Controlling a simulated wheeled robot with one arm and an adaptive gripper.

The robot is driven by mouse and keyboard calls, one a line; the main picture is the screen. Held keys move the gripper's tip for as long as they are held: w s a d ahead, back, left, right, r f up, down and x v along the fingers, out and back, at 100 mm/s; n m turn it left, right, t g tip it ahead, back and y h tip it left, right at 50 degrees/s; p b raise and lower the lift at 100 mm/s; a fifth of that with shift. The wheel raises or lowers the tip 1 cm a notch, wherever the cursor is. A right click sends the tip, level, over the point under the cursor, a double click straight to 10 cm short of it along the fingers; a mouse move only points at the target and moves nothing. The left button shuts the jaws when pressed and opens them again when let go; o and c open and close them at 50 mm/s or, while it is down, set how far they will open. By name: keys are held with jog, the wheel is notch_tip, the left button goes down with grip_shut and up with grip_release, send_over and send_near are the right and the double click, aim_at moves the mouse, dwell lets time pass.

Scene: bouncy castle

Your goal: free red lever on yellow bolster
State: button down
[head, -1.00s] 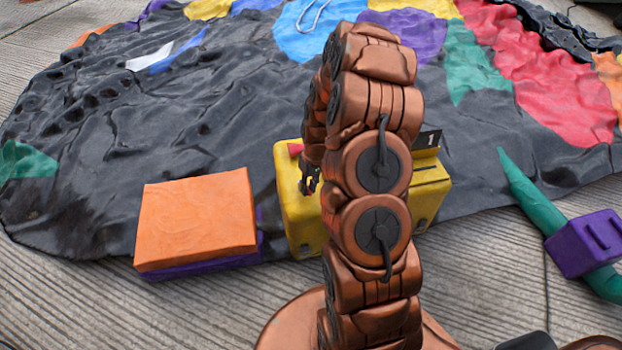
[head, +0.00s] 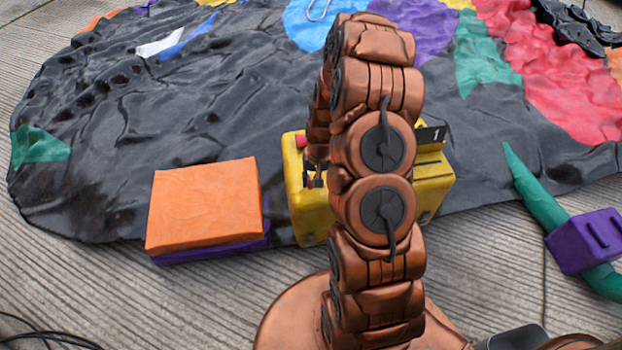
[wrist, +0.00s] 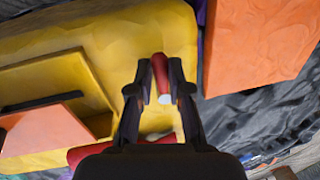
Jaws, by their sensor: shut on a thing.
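The yellow bolster (head: 303,218) stands behind my arm in the head view, partly hidden by it. In the wrist view the yellow bolster (wrist: 150,40) fills the upper left. The red lever (wrist: 160,72) is a short red bar with a pale end, lying between my gripper's fingers. My gripper (wrist: 160,90) is shut on the red lever, with one finger on each side of it. In the head view my gripper (head: 313,180) is small and dark at the bolster's left part. A red spot (head: 300,141) shows at the bolster's upper left; I cannot tell which red part it is.
An orange block (head: 204,205) on a purple base lies left of the bolster. A green tube (head: 535,198) with a purple block (head: 583,240) lies to the right. The collapsed dark sheet (head: 150,110) covers the ground behind. A black tag marked 1 (head: 431,135) sits on the bolster.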

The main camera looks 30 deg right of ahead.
jog(key=c, duration=1.1)
grip_release()
jog(key=shift+r, duration=0.1)
notch_tip(320, 180, up, 12)
jog(key=d, duration=0.1)
jog(key=shift+s+d, duration=0.3)
jog(key=shift+s, duration=0.1)
